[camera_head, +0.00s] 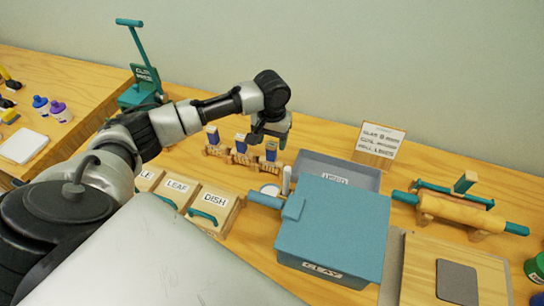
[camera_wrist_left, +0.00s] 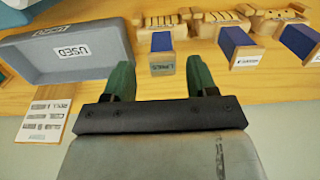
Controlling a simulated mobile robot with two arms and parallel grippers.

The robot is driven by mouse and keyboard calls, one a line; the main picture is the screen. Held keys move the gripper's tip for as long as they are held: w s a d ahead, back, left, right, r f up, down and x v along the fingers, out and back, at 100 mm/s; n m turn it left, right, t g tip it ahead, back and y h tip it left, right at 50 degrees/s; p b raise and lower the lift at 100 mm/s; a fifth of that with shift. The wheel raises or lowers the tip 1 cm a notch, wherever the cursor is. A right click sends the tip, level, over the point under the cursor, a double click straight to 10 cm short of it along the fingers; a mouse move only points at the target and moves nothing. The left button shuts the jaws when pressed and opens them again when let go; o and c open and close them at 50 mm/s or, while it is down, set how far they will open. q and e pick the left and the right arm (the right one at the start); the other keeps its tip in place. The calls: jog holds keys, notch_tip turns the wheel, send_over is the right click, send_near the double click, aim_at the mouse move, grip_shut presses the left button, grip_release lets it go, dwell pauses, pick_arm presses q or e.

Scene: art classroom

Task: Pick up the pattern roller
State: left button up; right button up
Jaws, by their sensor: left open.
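Several pattern rollers with blue handles sit on wooden stands in a row behind the boxes. The one nearest the grey tray (camera_head: 271,150) also shows in the left wrist view (camera_wrist_left: 162,42), with a label reading LINES on its handle end. The middle roller (camera_head: 240,139) and the far-left roller (camera_head: 212,134) stand beside it. My left gripper (camera_head: 268,138) is open and empty, at the LINES roller. In the left wrist view, its green fingers (camera_wrist_left: 160,78) flank the LINES handle end, with a gap on both sides. My right gripper is not in view.
A grey tray (camera_head: 360,176) labelled USED and a blue CLAY box (camera_head: 335,235) stand right of the rollers. Labelled wooden boxes (camera_head: 215,208) are in front. A sign (camera_head: 378,142) stands behind. A rolling pin (camera_head: 460,210) lies at the right.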

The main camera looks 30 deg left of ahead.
aim_at(271, 145)
pick_arm(q)
notch_tip(271, 145, down, 4)
jog(key=shift+w+a+f, duration=0.1)
jog(key=shift+w+a, duration=0.05)
jog(key=shift+c, duration=0.4)
grip_shut()
